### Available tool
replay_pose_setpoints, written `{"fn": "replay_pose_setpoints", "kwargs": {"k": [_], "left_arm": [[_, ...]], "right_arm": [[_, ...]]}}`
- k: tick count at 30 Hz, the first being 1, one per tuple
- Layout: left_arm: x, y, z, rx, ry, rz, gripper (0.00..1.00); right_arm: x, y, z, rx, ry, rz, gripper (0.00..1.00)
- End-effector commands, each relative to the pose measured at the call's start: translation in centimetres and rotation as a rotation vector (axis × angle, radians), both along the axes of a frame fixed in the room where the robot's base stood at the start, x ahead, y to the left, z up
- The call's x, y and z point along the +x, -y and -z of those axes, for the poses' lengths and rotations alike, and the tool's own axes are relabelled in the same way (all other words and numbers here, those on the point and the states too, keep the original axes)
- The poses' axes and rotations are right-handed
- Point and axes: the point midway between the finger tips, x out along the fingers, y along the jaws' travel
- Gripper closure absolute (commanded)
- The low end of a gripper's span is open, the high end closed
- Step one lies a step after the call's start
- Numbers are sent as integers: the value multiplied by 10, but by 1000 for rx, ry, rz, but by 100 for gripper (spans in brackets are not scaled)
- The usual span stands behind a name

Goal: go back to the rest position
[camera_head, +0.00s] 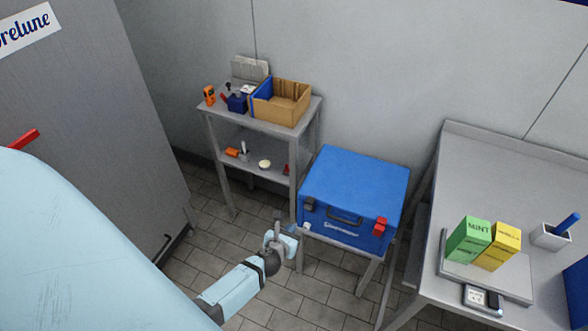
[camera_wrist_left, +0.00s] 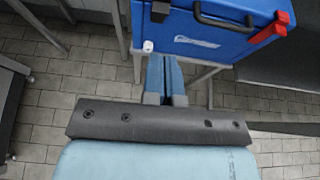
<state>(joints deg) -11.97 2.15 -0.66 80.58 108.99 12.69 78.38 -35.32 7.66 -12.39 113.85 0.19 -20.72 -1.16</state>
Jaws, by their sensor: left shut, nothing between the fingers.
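My left gripper (camera_head: 284,236) is in the lower middle of the head view, in front of the blue case's left front corner. In the left wrist view its two blue fingers (camera_wrist_left: 164,75) lie side by side, shut with nothing between them. The blue case (camera_head: 352,190) stands closed on a metal stand, with a black handle and one red and one dark latch. It also shows at the top of the left wrist view (camera_wrist_left: 225,40). The gripper appears apart from the case. My right gripper is not in view.
A grey shelf (camera_head: 262,125) behind holds a cardboard box (camera_head: 282,102) and small tools. At right, a metal table (camera_head: 500,180) carries a green carton (camera_head: 468,240), a yellow carton (camera_head: 498,246) and a scale. A grey cabinet (camera_head: 90,110) stands at left. Tiled floor lies below.

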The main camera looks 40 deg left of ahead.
Motion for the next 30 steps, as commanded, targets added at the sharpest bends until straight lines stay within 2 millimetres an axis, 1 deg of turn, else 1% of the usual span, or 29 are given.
{"fn": "replay_pose_setpoints", "kwargs": {"k": [4,19,22,23,26,29,30], "left_arm": [[-4,1,-3,-1,0,0,100],[-3,1,-2,1,0,0,100],[-5,4,-5,46,1,34,100],[-7,6,-8,81,2,58,100],[-14,18,-21,294,7,206,100],[-29,41,-39,638,17,433,100],[-36,51,-47,796,22,532,100]], "right_arm": [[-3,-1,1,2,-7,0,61],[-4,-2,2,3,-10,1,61],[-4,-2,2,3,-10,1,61],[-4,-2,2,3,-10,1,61],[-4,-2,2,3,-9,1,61],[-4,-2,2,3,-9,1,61],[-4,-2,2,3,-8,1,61]]}}
